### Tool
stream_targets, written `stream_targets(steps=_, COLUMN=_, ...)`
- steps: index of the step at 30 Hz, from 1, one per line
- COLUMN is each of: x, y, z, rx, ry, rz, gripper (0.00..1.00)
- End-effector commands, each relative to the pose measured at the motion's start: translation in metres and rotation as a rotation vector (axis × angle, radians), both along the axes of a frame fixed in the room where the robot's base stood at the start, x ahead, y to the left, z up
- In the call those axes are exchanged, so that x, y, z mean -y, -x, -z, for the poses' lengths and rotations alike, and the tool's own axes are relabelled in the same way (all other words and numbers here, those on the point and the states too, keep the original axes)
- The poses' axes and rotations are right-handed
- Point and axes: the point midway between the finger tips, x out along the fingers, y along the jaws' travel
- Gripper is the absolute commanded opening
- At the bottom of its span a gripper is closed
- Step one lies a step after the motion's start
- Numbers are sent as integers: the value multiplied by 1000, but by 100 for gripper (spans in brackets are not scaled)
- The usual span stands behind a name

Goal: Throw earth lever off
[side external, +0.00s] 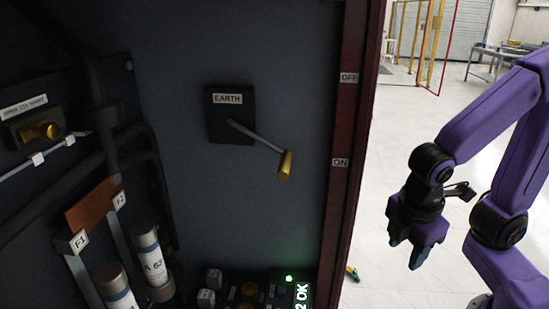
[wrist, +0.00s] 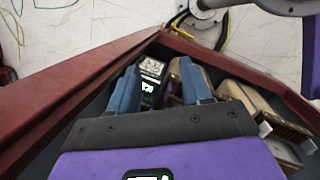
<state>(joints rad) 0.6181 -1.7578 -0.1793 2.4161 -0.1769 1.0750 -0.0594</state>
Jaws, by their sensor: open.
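The earth lever (side external: 258,136) is a grey rod with a brass-coloured knob on its end. It comes out of a black plate labelled EARTH (side external: 230,114) on the dark panel. It slopes down to the right, its knob pointing toward the ON label (side external: 340,163); the OFF label (side external: 348,77) is higher on the red post. My gripper (side external: 405,262) is outside the cabinet, right of the post, pointing down and apart from the lever. In the wrist view its two blue fingers (wrist: 162,85) are spread with nothing held. The lever is not seen there.
The red cabinet post (side external: 353,180) stands between my gripper and the lever. Fuses marked A 63 (side external: 152,262), a brass knob (side external: 42,131) and a button box with a green light (side external: 289,279) are in the cabinet. Open floor lies around my arm.

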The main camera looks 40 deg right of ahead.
Motion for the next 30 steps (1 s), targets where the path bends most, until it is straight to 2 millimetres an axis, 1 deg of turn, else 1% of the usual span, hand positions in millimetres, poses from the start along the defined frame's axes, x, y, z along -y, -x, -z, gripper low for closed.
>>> stream_targets(steps=1, x=-7, y=-11, z=-1, rx=9, ry=61, rz=-48, gripper=48)
stream_targets(steps=3, x=-14, y=-25, z=-4, rx=27, ry=146, rz=-108, gripper=48)
stream_targets(steps=8, x=-35, y=-56, z=-14, rx=74, ry=342, rz=-237, gripper=48)
stream_targets(steps=11, x=-53, y=-73, z=-22, rx=107, ry=464, rz=-310, gripper=48)
stream_targets(steps=15, x=-82, y=-92, z=-36, rx=158, ry=635, rz=-402, gripper=48)
stream_targets(steps=18, x=-105, y=-102, z=-48, rx=200, ry=757, rz=-460, gripper=48)
stream_targets(steps=22, x=-140, y=-110, z=-63, rx=259, ry=913, rz=-525, gripper=48)
stream_targets(steps=27, x=-187, y=-109, z=-84, rx=345, ry=1108, rz=-587, gripper=48)
stream_targets(steps=30, x=-209, y=-105, z=-93, rx=388, ry=1200, rz=-607, gripper=48)
